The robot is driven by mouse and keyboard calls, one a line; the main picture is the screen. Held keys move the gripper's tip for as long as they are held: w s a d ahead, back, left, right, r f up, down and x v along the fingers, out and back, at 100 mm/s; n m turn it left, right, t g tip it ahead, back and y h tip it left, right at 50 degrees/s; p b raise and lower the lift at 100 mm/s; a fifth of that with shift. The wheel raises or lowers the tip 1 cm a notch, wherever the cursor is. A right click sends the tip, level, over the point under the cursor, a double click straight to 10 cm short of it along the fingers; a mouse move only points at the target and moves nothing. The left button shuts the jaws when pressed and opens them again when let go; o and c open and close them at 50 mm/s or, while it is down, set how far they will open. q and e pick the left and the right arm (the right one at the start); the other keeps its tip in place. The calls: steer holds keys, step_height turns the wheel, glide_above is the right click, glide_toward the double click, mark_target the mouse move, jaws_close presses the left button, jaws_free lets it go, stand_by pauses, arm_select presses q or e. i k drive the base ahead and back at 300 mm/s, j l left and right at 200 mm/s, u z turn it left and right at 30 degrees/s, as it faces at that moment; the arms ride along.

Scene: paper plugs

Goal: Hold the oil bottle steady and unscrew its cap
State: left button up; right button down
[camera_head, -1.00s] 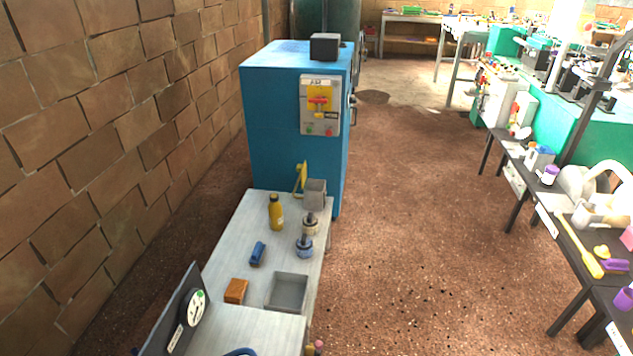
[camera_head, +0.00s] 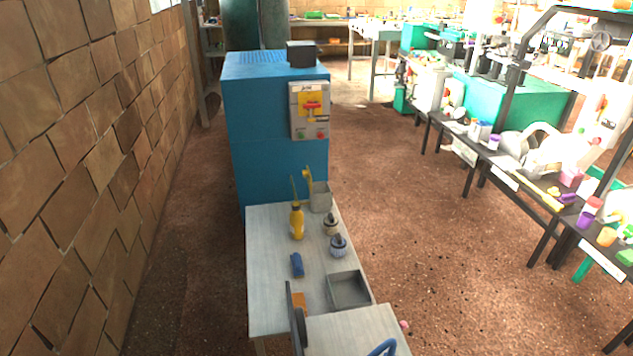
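A yellow oil bottle (camera_head: 296,223) with a dark cap (camera_head: 296,205) stands upright at the far end of the light grey table (camera_head: 270,258). The cap looks seated on the bottle. Neither of my grippers shows in the head view, and nothing touches the bottle.
A grey box (camera_head: 320,197) holding a yellow tool, two small jars (camera_head: 338,246), a blue object (camera_head: 297,265), an orange block (camera_head: 299,301) and a grey tray (camera_head: 348,290) are on the table. A blue cabinet (camera_head: 275,140) stands behind. Open floor (camera_head: 440,250) lies to the right.

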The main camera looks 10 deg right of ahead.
mark_target(295, 218)
steer(key=i+j+z, duration=0.25)
steer(key=j, duration=0.3)
steer(key=i+j+z, duration=0.1)
steer(key=j+z, duration=0.15)
steer(key=j, duration=0.35)
steer(key=i+j+z, duration=0.1)
steer(key=j+z, duration=0.15)
steer(key=j, duration=0.35)
steer(key=j+z, duration=0.25)
steer(key=j, duration=0.35)
